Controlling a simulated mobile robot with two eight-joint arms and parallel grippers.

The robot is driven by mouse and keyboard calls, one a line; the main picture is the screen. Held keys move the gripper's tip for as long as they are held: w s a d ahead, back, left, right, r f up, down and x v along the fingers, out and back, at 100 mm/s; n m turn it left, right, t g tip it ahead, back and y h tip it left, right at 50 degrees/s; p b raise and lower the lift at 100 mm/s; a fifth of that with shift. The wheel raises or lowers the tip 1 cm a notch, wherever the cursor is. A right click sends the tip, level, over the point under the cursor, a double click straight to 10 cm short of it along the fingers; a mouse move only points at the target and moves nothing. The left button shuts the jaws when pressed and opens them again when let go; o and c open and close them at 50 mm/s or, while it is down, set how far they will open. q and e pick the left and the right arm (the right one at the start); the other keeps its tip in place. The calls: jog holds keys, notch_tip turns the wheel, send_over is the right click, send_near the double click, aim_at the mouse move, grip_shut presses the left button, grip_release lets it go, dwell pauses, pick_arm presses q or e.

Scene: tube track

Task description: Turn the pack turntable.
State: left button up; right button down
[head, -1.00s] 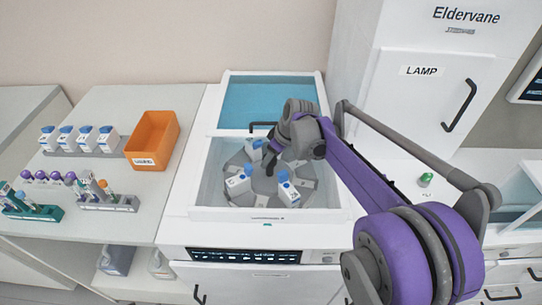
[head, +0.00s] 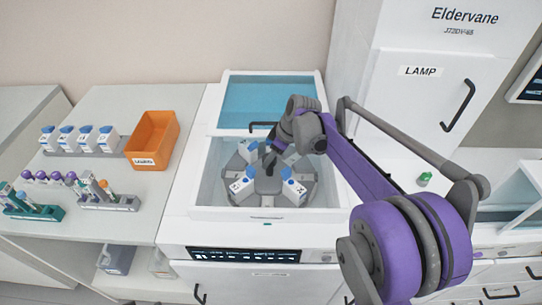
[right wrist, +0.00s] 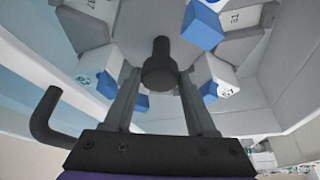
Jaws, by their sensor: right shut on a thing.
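The pack turntable (head: 263,199) is a grey round carousel in the open well of the white analyzer. White packs with blue caps stand around it, such as the front left pack (head: 241,187) and the front right pack (head: 293,191). My right gripper (head: 268,163) reaches down over its middle. In the right wrist view my right gripper (right wrist: 160,92) has its two fingers on either side of the dark centre knob (right wrist: 161,66) and is shut on it. The arm hides part of the turntable's back right. My left gripper is not in view.
A blue-tinted lid (head: 268,100) is slid behind the well; a black handle (head: 262,125) stands at its front edge. The well's white walls surround the turntable closely. An orange bin (head: 153,138), a row of packs and tube racks (head: 110,203) stand on the left bench.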

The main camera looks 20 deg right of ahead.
jog(key=shift+c, duration=1)
grip_release()
jog(key=v, duration=1)
jog(key=shift+s+d+r+p, duration=0.15)
jog(key=shift+r+p, duration=0.2)
jog(key=shift+f, duration=0.1)
